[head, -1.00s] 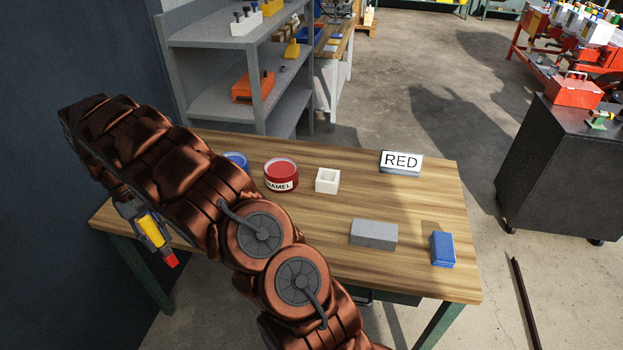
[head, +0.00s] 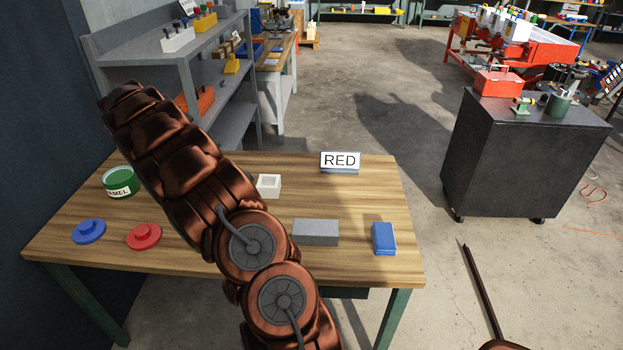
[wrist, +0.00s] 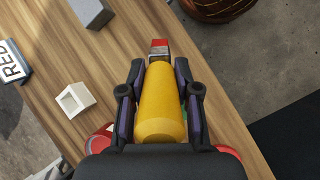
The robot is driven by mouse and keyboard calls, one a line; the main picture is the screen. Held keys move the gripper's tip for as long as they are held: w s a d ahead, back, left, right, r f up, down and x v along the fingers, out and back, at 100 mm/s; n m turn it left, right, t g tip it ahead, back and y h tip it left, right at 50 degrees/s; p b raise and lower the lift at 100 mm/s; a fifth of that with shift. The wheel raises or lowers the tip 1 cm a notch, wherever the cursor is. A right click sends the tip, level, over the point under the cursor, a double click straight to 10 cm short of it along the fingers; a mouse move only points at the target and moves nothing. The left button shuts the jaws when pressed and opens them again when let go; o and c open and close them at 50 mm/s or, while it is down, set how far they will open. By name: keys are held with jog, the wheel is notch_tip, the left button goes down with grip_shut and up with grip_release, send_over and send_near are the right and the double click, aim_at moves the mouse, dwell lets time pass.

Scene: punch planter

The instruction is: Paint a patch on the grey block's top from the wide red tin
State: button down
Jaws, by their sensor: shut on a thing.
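My gripper (wrist: 159,92) is shut on the yellow handle of a brush (wrist: 160,103), whose tip is red. In the wrist view the brush points up the picture, with its tip over the table's near edge. In the head view my arm hides gripper and brush. The grey block (head: 315,232) lies on the table right of my arm, its top plain grey; it also shows in the wrist view (wrist: 92,12), up and left of the brush tip and apart from it. The wide red tin is hidden in the head view; a red part (wrist: 97,142) at the wrist view's lower left is probably it.
On the table (head: 200,258) are a RED sign (head: 340,162), a white hollow cube (head: 268,184), a blue block (head: 384,238), a green tin (head: 122,184), a blue lid (head: 88,231) and a red lid (head: 143,236). A dark cabinet (head: 520,155) stands at right.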

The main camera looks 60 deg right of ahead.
jog(key=s+d+r+m+g+h+b, duration=0.1)
jog(key=s+d+r+m+b, duration=0.25)
jog(key=s+d, duration=1.8)
jog(key=shift+n, duration=0.45)
jog(key=shift+s+a+f+b, duration=0.25)
jog(key=shift+f+b, duration=0.1)
jog(key=shift+f, duration=0.35)
jog(key=shift+s+a+f+b, duration=0.1)
jog(key=shift+a+f+b, duration=0.15)
jog(key=shift+f, duration=0.5)
jog(key=shift+s+a+f+b, duration=0.2)
jog(key=shift+f+b, duration=0.2)
jog(key=shift+f, duration=0.3)
